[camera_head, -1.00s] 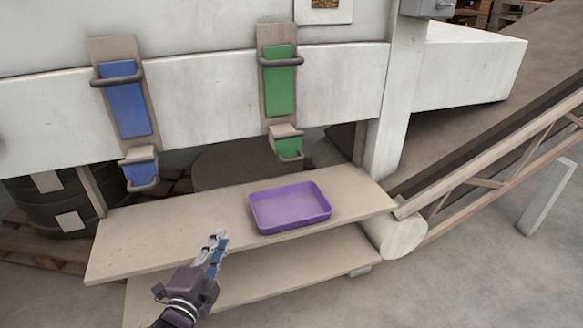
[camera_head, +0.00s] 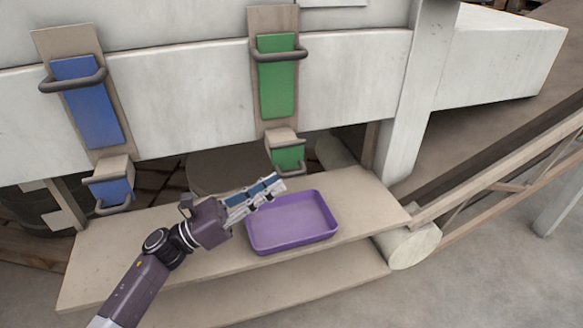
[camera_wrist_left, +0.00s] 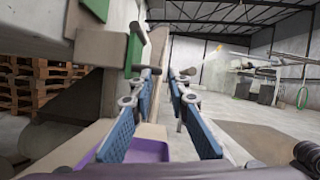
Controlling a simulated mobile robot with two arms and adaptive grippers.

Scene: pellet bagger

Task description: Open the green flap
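The green flap (camera_head: 287,155) is the small green panel with a grey bar handle (camera_head: 290,172) on the lower box of the green chute (camera_head: 276,78). The flap hangs closed as far as I can see. My left gripper (camera_head: 276,186) is just below and in front of this handle, above the purple tray, and appears apart from it. In the left wrist view its two blue-padded fingers (camera_wrist_left: 160,92) are spread with nothing between them. A green part (camera_wrist_left: 134,50) with a bar shows to the left of the fingers there. My right gripper is in neither view.
A purple tray (camera_head: 318,232) stands on the beige shelf (camera_head: 100,262) under the green chute. A blue chute (camera_head: 90,102) with its own blue flap (camera_head: 110,190) is at the left. A white post (camera_head: 405,125) and a conveyor (camera_head: 490,178) stand at the right.

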